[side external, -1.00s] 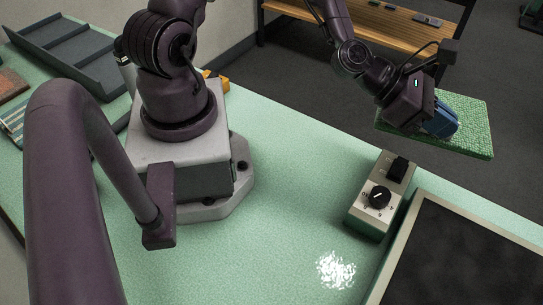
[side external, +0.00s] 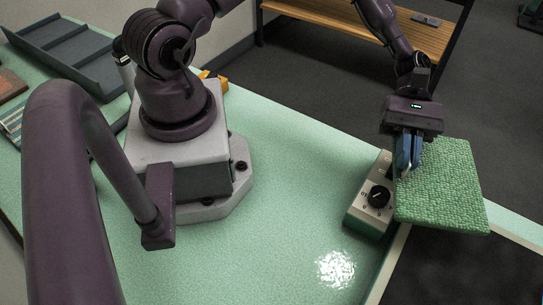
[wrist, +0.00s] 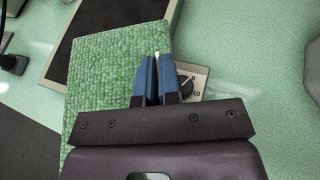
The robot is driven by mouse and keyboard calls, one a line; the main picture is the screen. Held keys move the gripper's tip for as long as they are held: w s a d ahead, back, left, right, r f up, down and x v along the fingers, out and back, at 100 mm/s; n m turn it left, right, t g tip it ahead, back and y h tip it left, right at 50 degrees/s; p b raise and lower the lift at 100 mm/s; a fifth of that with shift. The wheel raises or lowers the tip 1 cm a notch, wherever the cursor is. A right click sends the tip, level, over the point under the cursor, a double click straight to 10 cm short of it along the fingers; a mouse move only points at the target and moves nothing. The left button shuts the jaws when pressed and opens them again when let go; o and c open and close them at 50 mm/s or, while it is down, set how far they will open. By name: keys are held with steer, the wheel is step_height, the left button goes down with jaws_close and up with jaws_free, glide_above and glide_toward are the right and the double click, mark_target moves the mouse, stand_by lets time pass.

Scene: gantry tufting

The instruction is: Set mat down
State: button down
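The mat (side external: 446,188) is a green, looped, square piece. In the side view it is at the right, in front of my gripper (side external: 404,168). My gripper's blue fingers are closed on the mat's edge nearest the control box, and the mat looks held above the bench. In the wrist view the mat (wrist: 115,75) spreads left of and under the blue fingers (wrist: 158,62), whose tips are close together at its edge. The mat hides part of the dark framed panel and of the control box.
A control box (side external: 371,203) with a black knob stands beside the mat. A dark panel (side external: 450,272) with a pale frame lies at the lower right. The green bench (side external: 280,190) is clear in the middle. A wooden bench (side external: 330,25) stands behind.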

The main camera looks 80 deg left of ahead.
steer(key=shift+a+r+m+g+y, duration=0.2)
steer(key=shift+r+m+g+y, duration=0.2)
steer(key=shift+m+g, duration=0.45)
steer(key=s+a+f+m+g+y, duration=0.1)
steer(key=s+a+m+y, duration=0.4)
steer(key=m+y, duration=0.5)
steer(key=s+a+m+g+y, duration=0.2)
steer(key=s+a+m+y, duration=0.25)
steer(key=m+y, duration=0.6)
steer(key=a+f+m+t+y, duration=0.1)
steer(key=f+m+t, duration=0.2)
steer(key=w+a+f+m+t+y, duration=0.1)
steer(key=f+m+t+y, duration=0.1)
steer(key=f+m+t, duration=0.1)
steer(key=w+a+f+m+t+y, duration=0.1)
steer(key=a+f+m+t, duration=0.1)
steer(key=f+m+t, duration=0.1)
step_height(320, 180, down, 2)
steer(key=shift+a+f+t, duration=0.1)
steer(key=shift+f+t, duration=0.05)
steer(key=shift+t, duration=0.4)
steer(key=c, duration=1.4)
jaws_free()
steer(key=shift+o, duration=0.3)
